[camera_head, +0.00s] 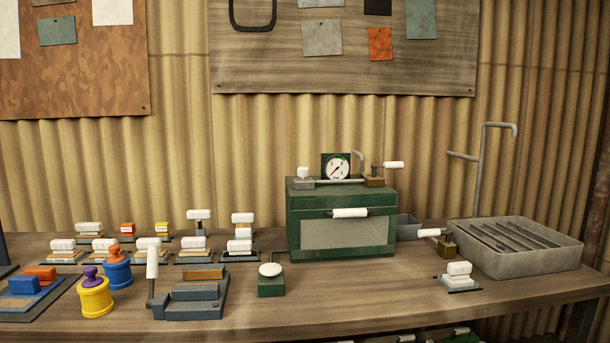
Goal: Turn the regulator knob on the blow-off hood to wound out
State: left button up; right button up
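The blow-off hood appears to be the green box (290,222) on the middle of the bench, with a pale front window and a white bar handle (350,212). A white knob (304,172) sits on a grey block left of the gauge. A white-handled lever (393,165) rises from a brown block at the right. I cannot tell for certain which of these is the regulator knob, or how far it is turned. Neither of my grippers is in view.
A small green block with a white round button (270,269) stands before the hood. White-handled pieces, a yellow pot (95,299) and a blue pot (117,272) crowd the left. A grey slatted tray (533,265) with a bent pipe stands right. The front right bench is mostly clear.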

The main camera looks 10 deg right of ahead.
aim_at(302, 172)
jog(key=u, duration=0.6)
jog(key=i, duration=0.65)
jog(key=u, duration=0.25)
